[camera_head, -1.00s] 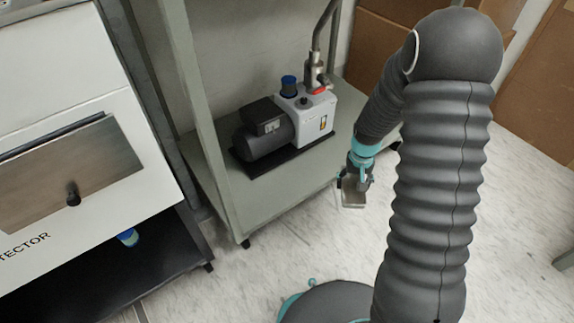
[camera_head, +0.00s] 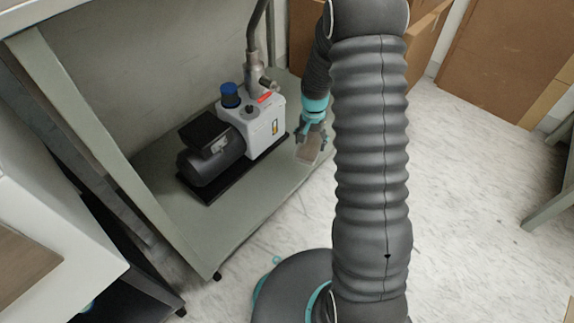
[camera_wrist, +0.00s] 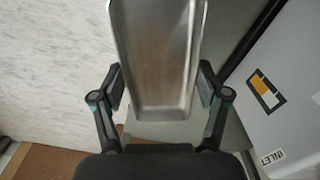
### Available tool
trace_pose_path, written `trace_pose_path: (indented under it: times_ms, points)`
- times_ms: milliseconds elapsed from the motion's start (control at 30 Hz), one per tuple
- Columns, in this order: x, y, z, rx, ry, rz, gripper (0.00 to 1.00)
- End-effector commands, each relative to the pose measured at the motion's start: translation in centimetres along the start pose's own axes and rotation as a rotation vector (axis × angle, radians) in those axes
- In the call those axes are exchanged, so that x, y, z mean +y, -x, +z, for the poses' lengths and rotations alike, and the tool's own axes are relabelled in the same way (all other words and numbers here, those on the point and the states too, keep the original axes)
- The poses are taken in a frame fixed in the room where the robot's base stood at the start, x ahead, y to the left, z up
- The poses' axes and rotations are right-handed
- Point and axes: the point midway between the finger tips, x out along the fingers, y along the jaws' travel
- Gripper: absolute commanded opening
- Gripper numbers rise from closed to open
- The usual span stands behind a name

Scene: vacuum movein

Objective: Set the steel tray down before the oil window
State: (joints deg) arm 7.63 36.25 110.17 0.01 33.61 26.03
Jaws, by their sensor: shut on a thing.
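The steel tray (camera_head: 309,151) is a small shallow metal pan. My gripper (camera_head: 312,137) is shut on it, with one finger at each long side; the wrist view shows the tray (camera_wrist: 160,60) level between the fingers (camera_wrist: 161,88). The oil window (camera_head: 275,127) is a narrow yellow-and-dark strip on the pump's white end face; it also shows in the wrist view (camera_wrist: 266,91), right of the tray. The tray is over the shelf's right part, beside that face and apart from it. I cannot tell whether it touches the shelf.
The vacuum pump (camera_head: 215,148) stands on a dark base on the grey-green shelf (camera_head: 190,240). A frame post rises at the shelf's left front. A white cabinet (camera_head: 60,240) is at left. Cardboard boxes (camera_head: 500,60) stand behind.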

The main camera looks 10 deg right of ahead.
Motion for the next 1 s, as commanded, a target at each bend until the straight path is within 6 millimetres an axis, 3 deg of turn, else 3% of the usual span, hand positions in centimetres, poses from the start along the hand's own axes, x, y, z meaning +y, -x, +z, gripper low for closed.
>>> trace_pose_path:
  times_ms: [100, 300, 800, 1000]
  points:
    - [1.5, -0.2, -2.5, 0.001, -0.189, -0.001, 0.35]
    - [2.4, -0.4, -4.0, 0.000, -0.346, 0.000, 0.35]
    - [-5.0, -5.8, 0.9, -0.001, -0.352, 0.001, 0.35]
    - [-6.8, -7.1, 2.0, 0.000, -0.354, 0.000, 0.35]
